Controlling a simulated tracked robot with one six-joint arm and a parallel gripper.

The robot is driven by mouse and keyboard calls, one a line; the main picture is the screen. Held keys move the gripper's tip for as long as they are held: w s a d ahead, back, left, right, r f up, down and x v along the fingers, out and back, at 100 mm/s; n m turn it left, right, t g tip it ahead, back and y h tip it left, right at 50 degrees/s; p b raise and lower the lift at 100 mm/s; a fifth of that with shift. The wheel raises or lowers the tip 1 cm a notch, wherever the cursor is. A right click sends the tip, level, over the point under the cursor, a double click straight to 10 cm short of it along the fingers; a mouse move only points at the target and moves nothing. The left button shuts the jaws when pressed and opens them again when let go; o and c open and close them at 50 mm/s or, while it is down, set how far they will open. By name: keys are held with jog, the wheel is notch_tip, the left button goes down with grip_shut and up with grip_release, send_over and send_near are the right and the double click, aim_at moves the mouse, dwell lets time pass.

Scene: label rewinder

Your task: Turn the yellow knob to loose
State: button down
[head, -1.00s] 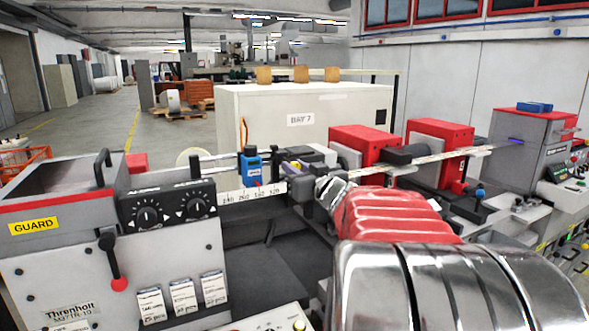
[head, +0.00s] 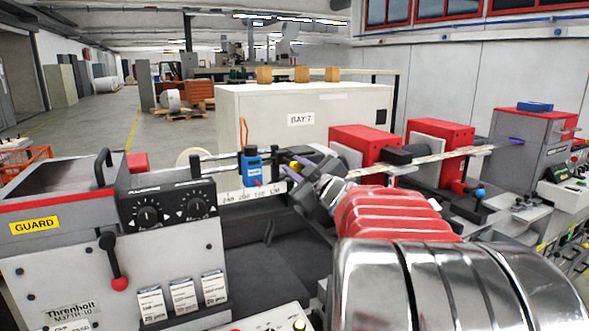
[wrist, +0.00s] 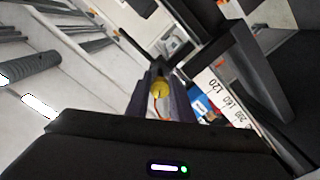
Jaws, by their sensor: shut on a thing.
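The yellow knob (wrist: 160,88) shows in the wrist view between the two fingers of my gripper (wrist: 161,97), which is shut on it. In the head view a small part of the yellow knob (head: 295,166) shows at the tips of my gripper (head: 296,174), above the scale strip. My gripper is tilted there, and its body hides part of the machine around the knob. I cannot read any marking on the knob.
A blue device (head: 251,166) stands on the rail just left of my gripper. The white number scale (head: 250,193) runs below it. Two red blocks (head: 366,144) stand to the right. The grey guard housing (head: 60,245) is at the left.

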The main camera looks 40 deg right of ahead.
jog(key=n, duration=0.5)
jog(key=shift+w+a+r+n, duration=0.1)
jog(key=shift+a+n, duration=0.05)
jog(key=shift+n, duration=0.15)
jog(key=n, duration=0.5)
dwell(0.4)
jog(key=c, duration=1.5)
grip_release()
jog(key=shift+c, duration=0.2)
jog(key=v, duration=1.3)
jog(key=shift+s, duration=0.35)
